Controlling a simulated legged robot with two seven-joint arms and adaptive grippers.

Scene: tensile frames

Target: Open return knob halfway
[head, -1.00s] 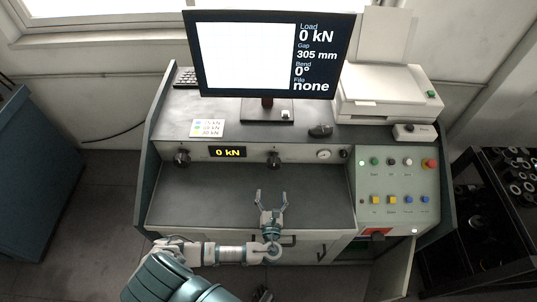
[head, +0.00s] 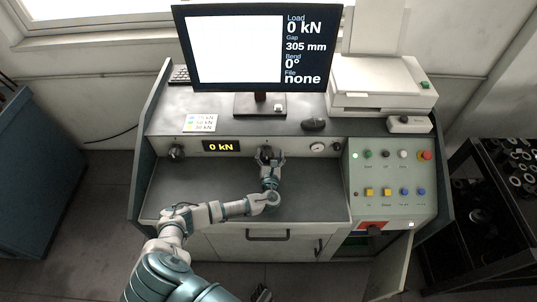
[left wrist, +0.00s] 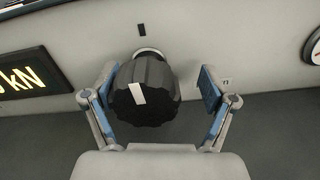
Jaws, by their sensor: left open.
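A black ribbed knob (left wrist: 146,92) with a white mark stands out from the grey panel in the left wrist view. The mark tilts slightly left of upright. In the head view this knob is right of the display and mostly hidden by my left gripper (head: 269,158). My left gripper, also in the left wrist view (left wrist: 154,92), is open with one finger on each side of the knob. The left finger is close to the knob; a gap shows at the right finger. A second black knob (head: 176,152) is on the panel's left. My right gripper is not in view.
A yellow-lit "0 kN" display (head: 221,146) sits between the knobs, and a round gauge (head: 318,147) is to the right. A monitor (head: 258,48) stands above. The button panel (head: 391,180) is at the right. The desk's left part is clear.

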